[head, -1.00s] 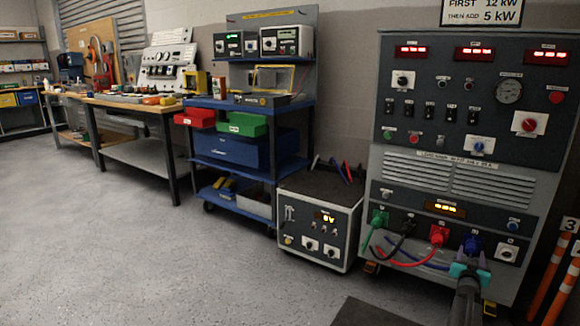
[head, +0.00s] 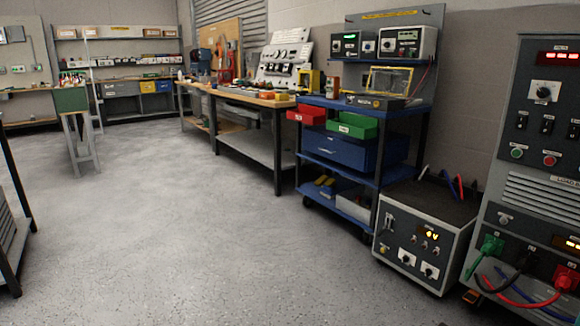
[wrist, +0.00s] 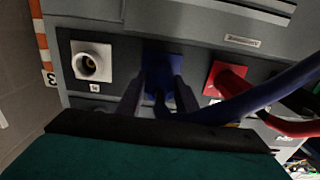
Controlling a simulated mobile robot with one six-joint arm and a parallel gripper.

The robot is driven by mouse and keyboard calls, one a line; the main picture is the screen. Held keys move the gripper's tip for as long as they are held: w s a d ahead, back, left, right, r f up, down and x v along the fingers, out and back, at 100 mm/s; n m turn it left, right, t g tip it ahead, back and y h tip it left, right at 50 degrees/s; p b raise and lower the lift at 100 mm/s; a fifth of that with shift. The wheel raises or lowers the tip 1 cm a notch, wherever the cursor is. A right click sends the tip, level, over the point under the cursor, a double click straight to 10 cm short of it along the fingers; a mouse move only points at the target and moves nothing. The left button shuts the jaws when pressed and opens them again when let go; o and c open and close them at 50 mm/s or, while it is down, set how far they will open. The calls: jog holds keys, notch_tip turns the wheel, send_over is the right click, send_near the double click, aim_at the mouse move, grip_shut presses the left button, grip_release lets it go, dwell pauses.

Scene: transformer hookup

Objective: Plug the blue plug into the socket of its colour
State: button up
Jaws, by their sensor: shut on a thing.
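In the wrist view my gripper (wrist: 158,98) is shut on the blue plug (wrist: 160,88), with a dark finger on each side of it. The plug is lined up with the blue socket (wrist: 163,58) on the grey panel and is right at its face. How deep it sits is hidden by the fingers and shadow. The blue cable (wrist: 262,95) runs off to the right from the plug. In the head view neither my gripper nor the blue socket shows.
In the wrist view a white socket (wrist: 91,62) is left of the blue one and a red plug (wrist: 230,80) is right. The head view shows green (head: 492,244) and black (head: 525,260) plugs in the cabinet. Open floor (head: 200,240) lies left.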

jog(key=shift+r+m+p, duration=0.1)
jog(key=shift+m+p, duration=0.9)
jog(key=shift+p, duration=0.25)
jog(key=shift+w+m+p, duration=0.1)
jog(key=shift+m+p, duration=0.85)
jog(key=shift+m, duration=0.15)
jog(key=shift+m+p, duration=0.7)
jog(key=shift+m, duration=0.1)
jog(key=shift+m+p, duration=0.35)
jog(key=shift+m, duration=0.25)
jog(key=shift+m+p, duration=0.3)
jog(key=shift+m+p, duration=0.5)
jog(key=shift+m, duration=0.3)
jog(key=shift+m+p, duration=0.8)
jog(key=shift+m, duration=0.7)
jog(key=shift+m, duration=0.3)
